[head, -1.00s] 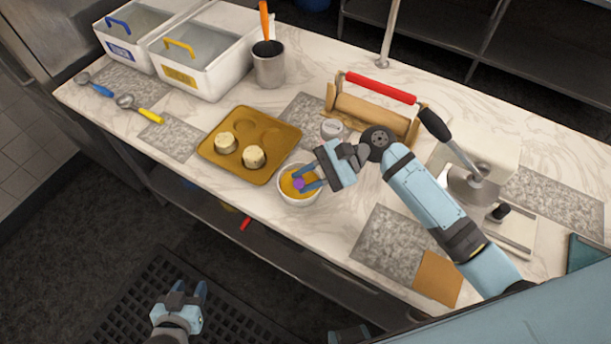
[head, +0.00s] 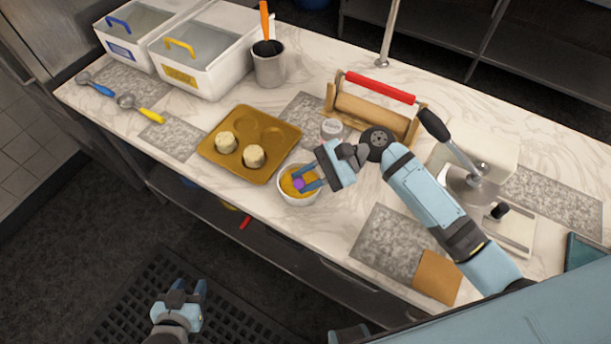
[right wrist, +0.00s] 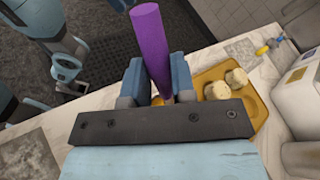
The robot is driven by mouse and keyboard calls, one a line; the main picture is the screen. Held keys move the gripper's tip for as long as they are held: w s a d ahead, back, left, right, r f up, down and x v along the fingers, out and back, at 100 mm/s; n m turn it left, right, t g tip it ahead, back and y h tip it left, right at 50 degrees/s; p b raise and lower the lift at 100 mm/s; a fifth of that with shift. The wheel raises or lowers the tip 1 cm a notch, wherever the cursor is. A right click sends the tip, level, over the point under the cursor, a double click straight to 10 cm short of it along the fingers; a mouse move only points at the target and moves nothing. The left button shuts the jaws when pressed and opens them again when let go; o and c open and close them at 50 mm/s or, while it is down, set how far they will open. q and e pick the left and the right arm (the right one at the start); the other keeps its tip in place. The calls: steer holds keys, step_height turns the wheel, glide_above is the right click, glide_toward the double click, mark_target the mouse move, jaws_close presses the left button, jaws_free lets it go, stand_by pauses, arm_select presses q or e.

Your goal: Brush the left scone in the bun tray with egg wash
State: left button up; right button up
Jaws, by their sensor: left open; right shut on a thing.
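The bun tray (head: 277,164) is golden and has two pale scones in its near wells, the left scone (head: 225,142) and the right scone (head: 253,156). Both scones also show in the right wrist view. A white bowl (head: 284,198) with yellow-orange egg wash (head: 288,181) stands beside the tray's right corner. My right gripper (head: 303,185) is over the bowl, shut on a brush with a purple handle (right wrist: 152,45). The brush's bristles are hidden. My left gripper (head: 188,291) is open and empty, low over the floor, away from the counter.
White bins (head: 203,78) and a grey pot (head: 269,70) stand behind the tray. Two spoons (head: 140,108) lie at the left. A wooden rack with a red bar (head: 380,88) and a small jar (head: 332,129) stand behind my right gripper.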

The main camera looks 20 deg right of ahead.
stand_by(0.4)
step_height(320, 180, up, 7)
steer(key=p, duration=0.5)
stand_by(0.4)
stand_by(0.6)
